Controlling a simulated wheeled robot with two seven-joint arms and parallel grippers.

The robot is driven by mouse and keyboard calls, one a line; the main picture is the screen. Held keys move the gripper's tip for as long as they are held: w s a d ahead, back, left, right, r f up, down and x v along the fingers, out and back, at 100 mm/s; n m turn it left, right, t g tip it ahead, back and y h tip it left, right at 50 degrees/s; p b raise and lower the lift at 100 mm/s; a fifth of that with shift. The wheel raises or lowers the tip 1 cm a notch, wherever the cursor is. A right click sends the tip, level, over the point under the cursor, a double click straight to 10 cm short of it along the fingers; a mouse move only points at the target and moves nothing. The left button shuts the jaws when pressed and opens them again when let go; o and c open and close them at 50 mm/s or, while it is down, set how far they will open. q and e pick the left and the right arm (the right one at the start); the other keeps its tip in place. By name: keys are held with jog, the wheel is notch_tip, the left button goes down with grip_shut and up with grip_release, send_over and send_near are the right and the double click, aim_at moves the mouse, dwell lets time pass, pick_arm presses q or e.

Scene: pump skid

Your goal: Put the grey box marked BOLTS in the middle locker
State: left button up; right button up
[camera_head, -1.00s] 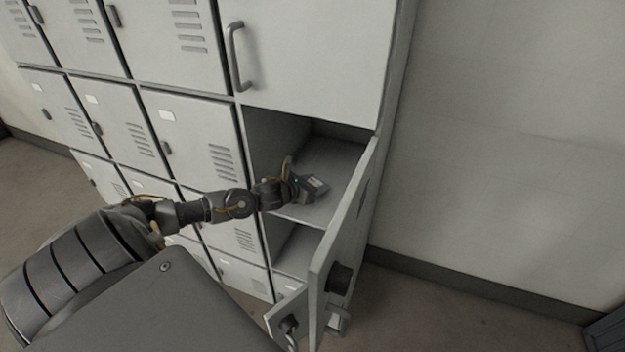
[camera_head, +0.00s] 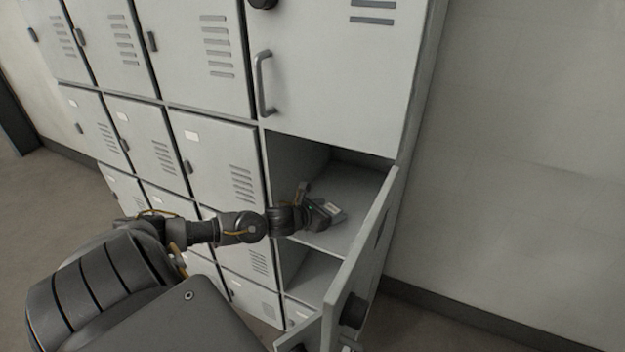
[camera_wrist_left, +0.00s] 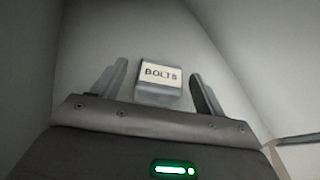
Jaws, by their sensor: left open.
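The grey box marked BOLTS (camera_head: 332,209) sits on the floor of the open middle locker (camera_head: 350,187) in the right column. In the left wrist view the box (camera_wrist_left: 159,94) shows its white label, upright and readable, between my two fingers. My left gripper (camera_head: 318,211) reaches into the locker from the left, right at the box. Its fingers (camera_wrist_left: 158,76) are open, with a gap on each side of the box. My right gripper is not in view.
The middle locker's door (camera_head: 366,255) stands open to the right. A lower compartment (camera_head: 311,277) is open beneath. A shut door with a long handle (camera_head: 263,83) is above. Shut lockers (camera_head: 215,165) fill the left. Locker floor right of the box is clear.

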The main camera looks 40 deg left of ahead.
pick_arm(q)
jog(key=b+v, duration=0.1)
jog(key=v, duration=0.8)
jog(key=shift+s, duration=0.15)
jog(key=shift+s+r, duration=0.3)
jog(key=shift+s, duration=0.2)
jog(key=shift+w+d, duration=0.1)
